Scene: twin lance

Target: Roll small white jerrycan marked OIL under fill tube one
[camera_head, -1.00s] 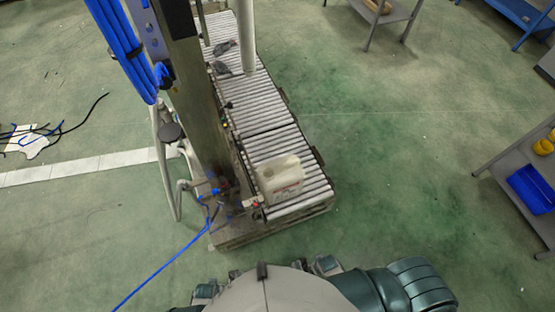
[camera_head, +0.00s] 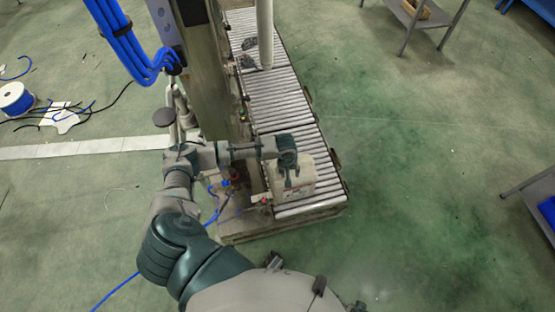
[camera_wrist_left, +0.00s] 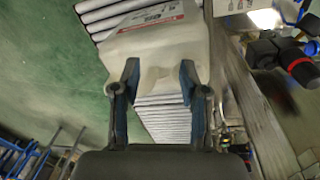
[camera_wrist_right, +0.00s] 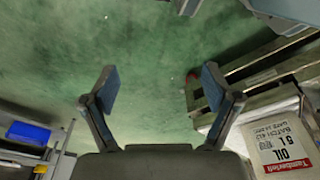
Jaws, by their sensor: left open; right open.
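The small white jerrycan (camera_head: 298,186) stands on the near end of the roller conveyor (camera_head: 277,98). In the right wrist view its label reads OIL, 5 L (camera_wrist_right: 284,146). My left gripper (camera_head: 287,165) is over the top of the jerrycan. In the left wrist view its open fingers (camera_wrist_left: 159,80) lie on either side of the top of the jerrycan (camera_wrist_left: 160,45); whether they touch it I cannot tell. My right gripper (camera_wrist_right: 160,88) is open and empty, with the jerrycan beyond its right finger. Fill tube one I cannot identify for certain.
A pale vertical pipe (camera_head: 265,35) stands over the conveyor further back. A metal post (camera_head: 203,75) with blue hoses (camera_head: 130,50) rises along the conveyor's left side. Grey shelves (camera_head: 530,195) stand at the right. The green floor right of the conveyor is clear.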

